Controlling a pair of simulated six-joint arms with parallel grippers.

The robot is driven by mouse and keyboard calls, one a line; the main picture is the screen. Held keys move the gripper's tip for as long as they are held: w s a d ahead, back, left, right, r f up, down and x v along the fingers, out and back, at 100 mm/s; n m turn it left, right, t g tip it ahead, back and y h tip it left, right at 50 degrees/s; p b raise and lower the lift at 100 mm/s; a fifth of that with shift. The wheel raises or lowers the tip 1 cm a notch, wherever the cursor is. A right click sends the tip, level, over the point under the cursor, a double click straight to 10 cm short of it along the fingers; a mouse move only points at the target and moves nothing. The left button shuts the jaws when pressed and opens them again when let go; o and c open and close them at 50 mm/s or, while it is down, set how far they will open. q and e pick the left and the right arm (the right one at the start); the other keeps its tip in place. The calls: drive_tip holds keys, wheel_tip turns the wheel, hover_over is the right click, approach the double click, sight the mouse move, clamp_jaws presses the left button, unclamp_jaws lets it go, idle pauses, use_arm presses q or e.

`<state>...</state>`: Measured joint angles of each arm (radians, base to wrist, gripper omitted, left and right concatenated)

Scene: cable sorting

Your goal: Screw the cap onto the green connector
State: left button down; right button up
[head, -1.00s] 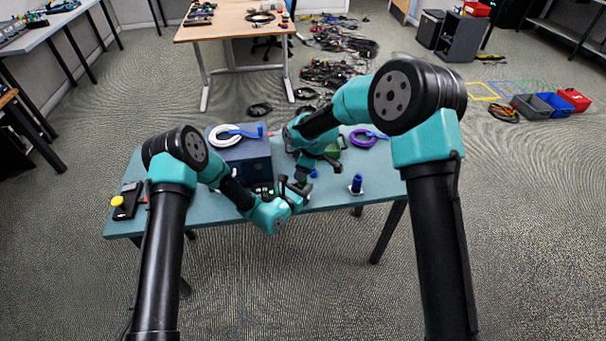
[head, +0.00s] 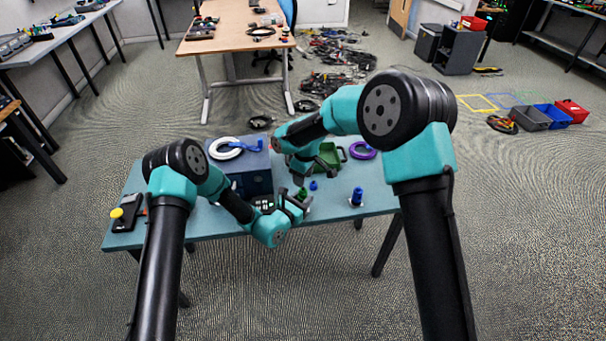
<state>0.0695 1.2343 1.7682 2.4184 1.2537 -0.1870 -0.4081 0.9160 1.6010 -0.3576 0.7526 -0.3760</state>
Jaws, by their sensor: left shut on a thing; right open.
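The green connector (head: 302,193) is small and stands upright at my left gripper (head: 297,203), low over the front middle of the table. The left gripper is shut on it; the fingers partly hide it. My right gripper (head: 302,168) is open, above and behind the green connector and apart from it. A small blue piece (head: 314,185) stands on the table just right of the green connector. I cannot tell whether a cap sits on the green connector; it is too small to make out.
A dark blue box (head: 250,182) behind my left arm carries a white cable coil (head: 224,148) with a blue connector. A green bin (head: 329,153) and a purple coil (head: 362,150) lie at the back. A blue connector (head: 357,196) stands at right. A black device (head: 127,214) lies at far left.

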sight(303, 189)
drive_tip(key=shift+r+m+h, duration=0.45)
drive_tip(key=shift+m+h, duration=0.05)
drive_tip(key=shift+m, duration=0.1)
drive_tip(key=shift+f, duration=0.1)
drive_tip(key=shift+f, duration=3.95)
drive_tip(key=shift+c, duration=0.2)
drive_tip(key=c, duration=0.6)
drive_tip(key=o, duration=0.9)
drive_tip(key=shift+o, duration=0.2)
drive_tip(key=shift+r, duration=0.1)
drive_tip(key=shift+r, duration=2.2)
